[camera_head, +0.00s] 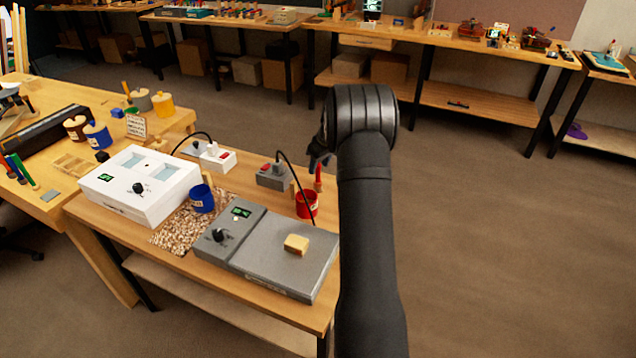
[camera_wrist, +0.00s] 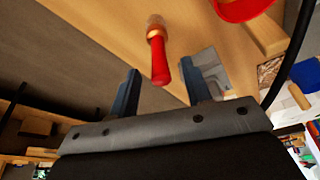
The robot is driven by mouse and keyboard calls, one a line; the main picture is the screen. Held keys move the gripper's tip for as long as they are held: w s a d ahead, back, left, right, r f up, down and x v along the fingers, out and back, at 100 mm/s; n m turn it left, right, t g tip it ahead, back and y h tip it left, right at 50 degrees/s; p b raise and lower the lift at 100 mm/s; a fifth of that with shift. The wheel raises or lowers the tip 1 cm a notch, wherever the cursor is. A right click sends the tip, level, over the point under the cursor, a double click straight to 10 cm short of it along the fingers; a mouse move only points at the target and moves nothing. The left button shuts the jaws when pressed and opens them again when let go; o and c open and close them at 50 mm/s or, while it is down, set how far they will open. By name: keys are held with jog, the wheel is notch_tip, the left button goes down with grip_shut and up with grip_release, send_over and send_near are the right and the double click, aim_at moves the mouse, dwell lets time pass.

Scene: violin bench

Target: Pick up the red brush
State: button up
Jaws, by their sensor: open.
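The red brush (camera_head: 318,181) stands near the right edge of the front bench in the head view, just behind the red pot (camera_head: 306,207). In the wrist view the red brush (camera_wrist: 160,60) shows a red handle and an orange-brown collar; its handle end points toward my gripper (camera_wrist: 160,68). The fingers are open, one on each side of the handle end in that picture, with visible gaps. I cannot tell how deep the handle reaches between them. In the head view my gripper (camera_head: 319,155) is partly hidden by my arm, above the brush.
The red pot's rim (camera_wrist: 243,8) shows at the wrist view's top. A grey box with a black cable (camera_head: 273,177) stands left of the brush. A grey scale-like device (camera_head: 290,265) with a yellowish block (camera_head: 297,243) lies in front. Open floor lies to the right.

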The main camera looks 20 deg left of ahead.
aim_at(317, 170)
jog(key=x, duration=0.4)
grip_shut()
jog(key=shift+r, duration=0.1)
jog(key=shift+r, duration=0.45)
jog(key=v, duration=0.3)
jog(key=shift+w+r, duration=0.2)
jog(key=shift+r, duration=0.25)
jog(key=d+r, duration=0.6)
jog(key=d, duration=0.4)
jog(key=shift+s+d, duration=0.25)
jog(key=shift+d, duration=0.15)
